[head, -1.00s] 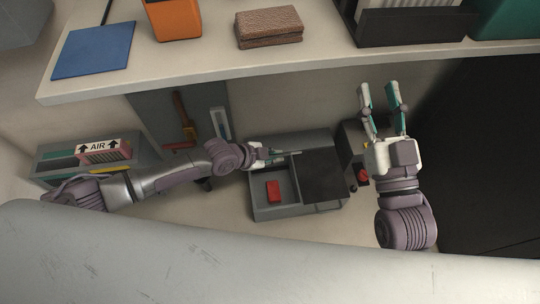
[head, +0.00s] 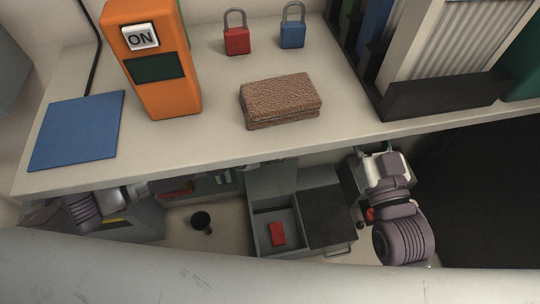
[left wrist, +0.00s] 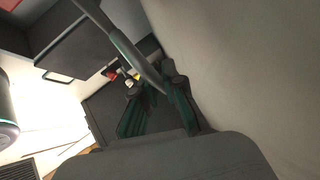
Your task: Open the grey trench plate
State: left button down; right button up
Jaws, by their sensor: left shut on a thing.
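A grey floor trench (head: 262,245) stands under the shelf in the head view, with a red object (head: 277,233) inside its open part. A dark plate (head: 327,213) with a bar handle covers its right side. A grey panel (head: 271,181) shows at its back left, partly behind the shelf edge; I cannot tell its tilt. In the left wrist view my left gripper (left wrist: 155,98) is shut at a curved grey bar (left wrist: 125,48), which looks like a handle. The shelf hides this gripper in the head view. My right gripper (head: 383,158) is right of the trench, its fingertips hidden by the shelf.
The shelf (head: 205,150) overhangs the work area. It carries an orange ON device (head: 152,75), a brown block (head: 281,101), red (head: 236,38) and blue (head: 292,32) padlocks and a blue sheet (head: 77,130). A dark cup (head: 201,221) stands left of the trench.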

pick_arm(q)
jog(key=shift+w, duration=0.1)
jog(key=shift+r, duration=0.1)
jog(key=c, duration=1.2)
grip_release()
jog(key=shift+c, duration=0.2)
jog(key=v, duration=1.2)
